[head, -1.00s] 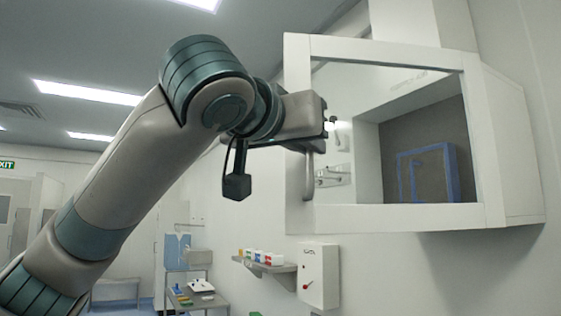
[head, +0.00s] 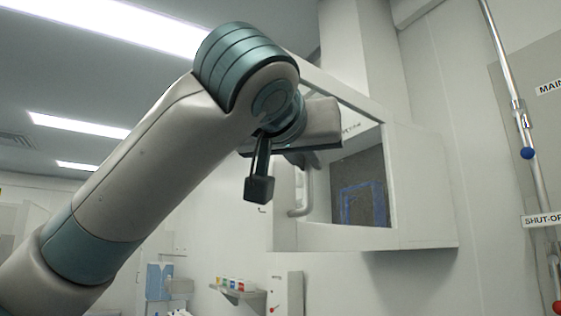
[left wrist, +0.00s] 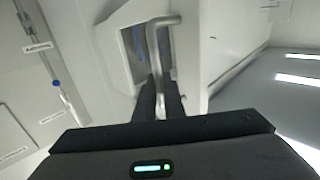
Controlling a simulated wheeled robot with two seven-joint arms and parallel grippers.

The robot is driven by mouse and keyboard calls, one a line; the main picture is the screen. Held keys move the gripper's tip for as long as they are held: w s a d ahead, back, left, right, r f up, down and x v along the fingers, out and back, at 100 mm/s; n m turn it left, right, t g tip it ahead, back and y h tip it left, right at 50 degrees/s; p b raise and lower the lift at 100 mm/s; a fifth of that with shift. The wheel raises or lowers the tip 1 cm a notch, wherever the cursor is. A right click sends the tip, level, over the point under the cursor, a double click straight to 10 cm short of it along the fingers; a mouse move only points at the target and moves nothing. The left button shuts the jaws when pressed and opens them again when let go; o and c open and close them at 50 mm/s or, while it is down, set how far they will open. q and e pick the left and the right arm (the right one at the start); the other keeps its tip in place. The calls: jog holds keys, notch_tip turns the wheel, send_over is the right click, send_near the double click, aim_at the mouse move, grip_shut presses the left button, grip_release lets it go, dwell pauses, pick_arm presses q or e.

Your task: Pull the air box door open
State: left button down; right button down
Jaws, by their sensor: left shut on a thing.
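The air box (head: 425,190) is a white cabinet on the wall. Its white-framed door (head: 340,238) has a clear window. A grey bar handle (head: 301,195) stands on the door's left side; it also shows in the left wrist view (left wrist: 153,42). My left gripper (left wrist: 159,98) has its two dark fingers on either side of the handle and is shut on it. In the head view my left gripper (head: 300,158) is partly hidden by my own wrist. I cannot tell whether the door is ajar. My right gripper is in no view.
A wall pipe with a blue knob (head: 527,153) and a shut-off sign (head: 541,221) stand at the right. A shelf with small coloured boxes (head: 232,285) and a wall control box (head: 288,294) are below the air box. Open floor room lies to the left.

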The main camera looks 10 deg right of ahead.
pick_arm(q)
jog(key=shift+s+d, duration=0.2)
dwell(0.3)
jog(key=c, duration=1.8)
grip_release()
jog(key=shift+c, duration=0.2)
jog(key=shift+w+d, duration=0.1)
jog(key=shift+d, duration=0.05)
